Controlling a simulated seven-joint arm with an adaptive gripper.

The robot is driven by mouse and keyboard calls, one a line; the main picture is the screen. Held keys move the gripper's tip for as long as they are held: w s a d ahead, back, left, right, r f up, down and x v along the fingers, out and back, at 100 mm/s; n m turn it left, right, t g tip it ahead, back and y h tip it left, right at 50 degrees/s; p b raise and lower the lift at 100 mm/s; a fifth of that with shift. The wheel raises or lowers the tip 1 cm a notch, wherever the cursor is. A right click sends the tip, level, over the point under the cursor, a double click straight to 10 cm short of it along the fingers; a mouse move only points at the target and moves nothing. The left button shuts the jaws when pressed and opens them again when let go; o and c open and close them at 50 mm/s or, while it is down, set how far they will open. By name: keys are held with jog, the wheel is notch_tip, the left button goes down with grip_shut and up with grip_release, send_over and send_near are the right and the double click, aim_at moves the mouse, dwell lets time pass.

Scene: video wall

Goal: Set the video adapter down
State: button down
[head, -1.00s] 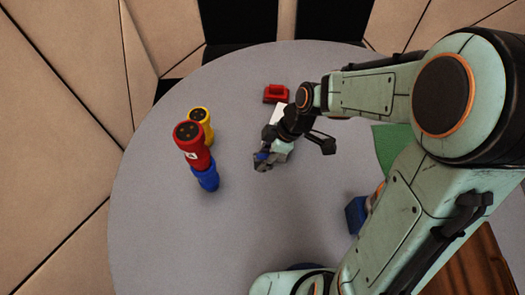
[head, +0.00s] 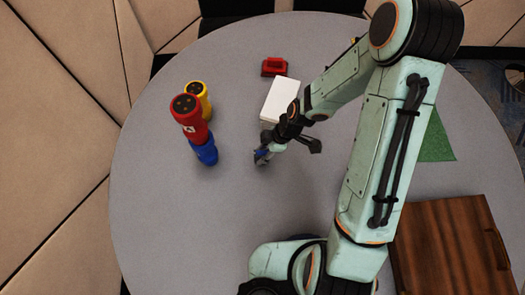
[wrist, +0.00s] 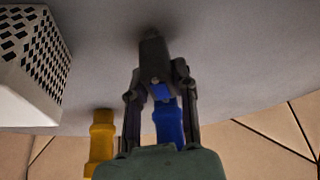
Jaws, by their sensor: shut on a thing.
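My gripper (head: 262,156) is in the middle of the round table, low over its grey top, with the arm reaching in from the right. In the wrist view its fingers (wrist: 158,80) are shut on the video adapter (wrist: 153,48), a small dark piece with a blue part. In the head view the adapter is mostly hidden by the fingers, with only a bit of blue showing. I cannot tell whether it touches the table (head: 225,230).
Left of my gripper stand a red and blue connector-shaped piece (head: 190,120) and a yellow one (head: 197,93). A white perforated box (head: 281,99) and a red item (head: 274,67) lie behind. A wooden case (head: 450,250) and green sheet (head: 435,140) are right. The front left is clear.

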jog(key=shift+f, duration=0.15)
jog(key=c, duration=0.9)
grip_release()
jog(key=v, duration=1.3)
jog(key=s+r+m+h, duration=0.2)
jog(key=s+r+m, duration=0.2)
jog(key=s+m, duration=0.3)
jog(key=s+d+r+m+h, duration=0.1)
jog(key=s+r+m, duration=0.4)
jog(key=s+m, duration=0.3)
jog(key=shift+s+d+r+m+h, duration=0.15)
jog(key=shift+s+r+m+h, duration=0.2)
jog(key=shift+m, duration=0.55)
jog(key=shift+w+f, duration=0.1)
jog(key=shift+w, duration=0.1)
